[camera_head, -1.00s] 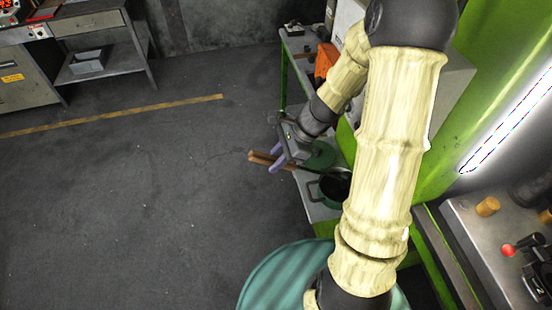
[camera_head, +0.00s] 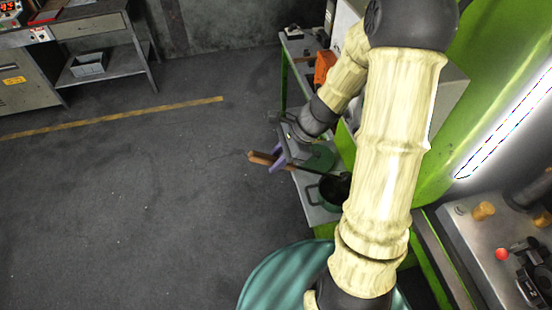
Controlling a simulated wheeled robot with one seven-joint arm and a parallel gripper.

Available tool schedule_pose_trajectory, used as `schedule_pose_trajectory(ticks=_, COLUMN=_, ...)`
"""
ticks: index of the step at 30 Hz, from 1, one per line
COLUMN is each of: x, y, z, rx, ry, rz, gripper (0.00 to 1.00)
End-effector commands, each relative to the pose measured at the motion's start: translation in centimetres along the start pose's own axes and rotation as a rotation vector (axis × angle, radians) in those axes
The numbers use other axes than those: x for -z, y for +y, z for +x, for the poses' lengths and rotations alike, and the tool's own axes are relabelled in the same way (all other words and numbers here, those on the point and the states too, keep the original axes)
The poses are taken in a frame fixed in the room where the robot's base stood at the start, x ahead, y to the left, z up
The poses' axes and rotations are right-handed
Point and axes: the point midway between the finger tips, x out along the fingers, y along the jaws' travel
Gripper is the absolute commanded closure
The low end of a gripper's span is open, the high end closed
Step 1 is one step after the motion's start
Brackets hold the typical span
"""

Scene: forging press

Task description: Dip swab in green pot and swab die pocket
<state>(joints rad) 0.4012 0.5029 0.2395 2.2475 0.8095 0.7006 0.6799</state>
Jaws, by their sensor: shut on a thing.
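My gripper (camera_head: 281,156) is at the centre of the head view, over the left edge of a low shelf. Its purple fingers are closed around the brown wooden handle of the swab (camera_head: 262,158). The handle sticks out to the left past the shelf edge, and a dark shaft runs right toward the pot. The green pot (camera_head: 328,197) stands on the shelf, dark inside and partly hidden behind my arm. Whether the swab's head is in the pot, I cannot tell. The die pocket is not visible.
A round green lid-like thing (camera_head: 322,157) lies beside the gripper. An orange object (camera_head: 325,64) stands farther back on the shelf unit. A teal drum (camera_head: 280,282) is in front. A control panel (camera_head: 480,240) is at right. Open floor lies to the left.

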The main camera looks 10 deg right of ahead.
Motion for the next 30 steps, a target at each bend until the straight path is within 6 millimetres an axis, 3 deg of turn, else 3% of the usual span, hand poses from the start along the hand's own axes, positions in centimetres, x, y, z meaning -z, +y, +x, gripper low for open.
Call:
schedule_pose_trajectory(ticks=12, x=-0.1, y=0.0, z=-0.1, rx=0.0, ry=0.0, rz=0.0, gripper=1.0)
schedule_pose_trajectory(ticks=30, x=-1.8, y=0.0, z=-2.5, rx=0.001, ry=0.0, rz=0.0, gripper=1.0)
